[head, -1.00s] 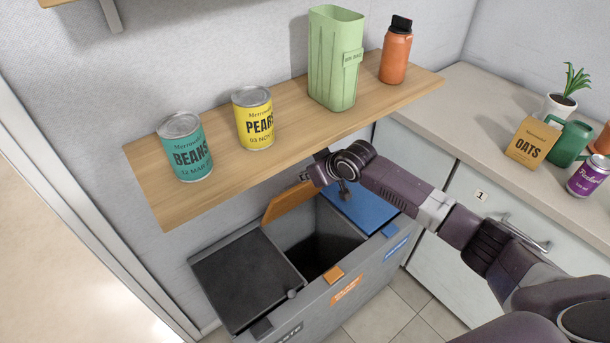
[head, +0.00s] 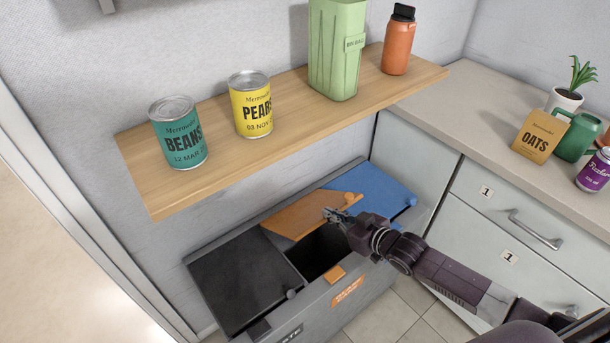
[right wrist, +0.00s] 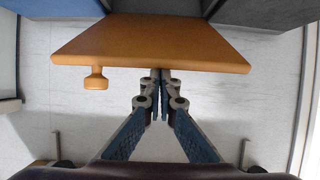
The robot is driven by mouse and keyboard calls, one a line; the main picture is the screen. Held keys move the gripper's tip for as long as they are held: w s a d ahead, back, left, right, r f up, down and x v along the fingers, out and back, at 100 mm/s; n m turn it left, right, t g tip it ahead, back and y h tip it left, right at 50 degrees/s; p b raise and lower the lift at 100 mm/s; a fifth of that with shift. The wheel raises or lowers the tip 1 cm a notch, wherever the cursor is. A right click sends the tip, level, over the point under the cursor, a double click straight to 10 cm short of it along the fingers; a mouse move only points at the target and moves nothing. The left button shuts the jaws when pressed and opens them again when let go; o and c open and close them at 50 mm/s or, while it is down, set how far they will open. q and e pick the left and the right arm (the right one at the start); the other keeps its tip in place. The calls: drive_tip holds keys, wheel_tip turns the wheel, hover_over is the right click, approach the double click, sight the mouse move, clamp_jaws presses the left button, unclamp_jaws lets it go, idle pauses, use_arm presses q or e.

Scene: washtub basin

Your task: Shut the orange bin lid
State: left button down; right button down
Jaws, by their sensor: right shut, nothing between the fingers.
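The orange lid (head: 297,214) is the middle lid of the grey bin unit (head: 310,300). It stands partly open and tilted, with the dark opening (head: 318,250) showing below it. Its round orange knob (head: 352,198) is near the free edge. My right gripper (head: 330,214) is shut and empty at the lid's free edge. In the right wrist view, the shut fingertips (right wrist: 160,76) meet the edge of the orange lid (right wrist: 150,42), beside the knob (right wrist: 96,80); firm contact is hard to tell. My left gripper is not in view.
The black lid (head: 243,283) on the left and the blue lid (head: 372,190) on the right are down. A wooden shelf (head: 290,122) with cans, a green container and an orange bottle overhangs the bin's back. A counter with drawers (head: 500,245) stands on the right.

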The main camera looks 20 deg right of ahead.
drive_tip(key=s+f+b, duration=0.1)
drive_tip(key=s+f, duration=0.1)
drive_tip(key=f, duration=0.2)
drive_tip(key=s+d+f+b, duration=0.1)
drive_tip(key=f+b, duration=0.1)
drive_tip(key=f, duration=0.2)
drive_tip(key=s+d+f+b, duration=0.1)
drive_tip(key=s+f, duration=0.1)
drive_tip(key=f, duration=0.3)
drive_tip(key=shift+s+b, duration=0.35)
drive_tip(key=shift+s+d+f+b, duration=0.15)
drive_tip(key=shift+f+b, duration=0.15)
drive_tip(key=shift+f, duration=0.3)
drive_tip(key=shift+r, duration=0.1)
drive_tip(key=v, duration=1.2)
